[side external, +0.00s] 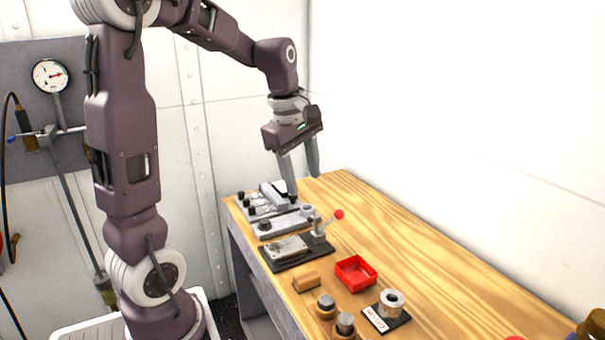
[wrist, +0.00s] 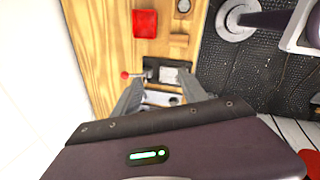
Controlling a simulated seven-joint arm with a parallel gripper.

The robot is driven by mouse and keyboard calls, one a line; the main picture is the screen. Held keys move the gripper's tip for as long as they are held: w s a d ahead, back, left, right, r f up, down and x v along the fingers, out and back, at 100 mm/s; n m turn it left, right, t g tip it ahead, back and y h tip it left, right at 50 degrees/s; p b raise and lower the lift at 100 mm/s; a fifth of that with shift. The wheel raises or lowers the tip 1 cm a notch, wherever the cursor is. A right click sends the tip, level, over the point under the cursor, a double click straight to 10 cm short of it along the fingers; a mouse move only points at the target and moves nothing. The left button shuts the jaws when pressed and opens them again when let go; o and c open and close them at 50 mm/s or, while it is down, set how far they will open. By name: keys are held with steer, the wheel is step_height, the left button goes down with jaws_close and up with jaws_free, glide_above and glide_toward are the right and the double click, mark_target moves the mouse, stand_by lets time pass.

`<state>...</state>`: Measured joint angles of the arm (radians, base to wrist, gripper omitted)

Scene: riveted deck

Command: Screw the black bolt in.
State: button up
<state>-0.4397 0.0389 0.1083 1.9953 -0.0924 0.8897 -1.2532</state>
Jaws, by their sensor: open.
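My gripper (side external: 303,184) is open and empty above the far end of the wooden bench, pointing down. Its two fingers also show in the wrist view (wrist: 162,80), spread either side of the fixtures. Under and beside it are light grey metal fixtures with small dark knob-like heads: one at the back left (side external: 241,195), one in front of it (side external: 252,211), and one on the middle plate (side external: 264,225). I cannot tell which of these is the black bolt, or whether any is seated. The fingers partly cover the fixtures in both views.
A clamp with a red-ball lever (side external: 339,214) stands on a dark base near the gripper. Farther along are a red tray (side external: 355,272), a wooden block (side external: 306,281), two capped round pieces (side external: 326,303) and a metal ring (side external: 391,302). The bench's right side is mostly clear.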

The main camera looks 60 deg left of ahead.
steer(key=shift+s+d+r+m, duration=0.15)
steer(key=shift+d+m, duration=0.1)
steer(key=shift+m, duration=0.05)
steer(key=g, duration=0.3)
glide_above(264, 221)
steer(key=shift+n+h, duration=0.3)
steer(key=shift+n, duration=0.1)
step_height(264, 221, down, 17)
steer(key=shift+a+f, duration=0.1)
steer(key=shift+f, duration=0.05)
step_height(264, 221, down, 6)
steer(key=shift+r, duration=0.1)
steer(key=shift+f, duration=0.3)
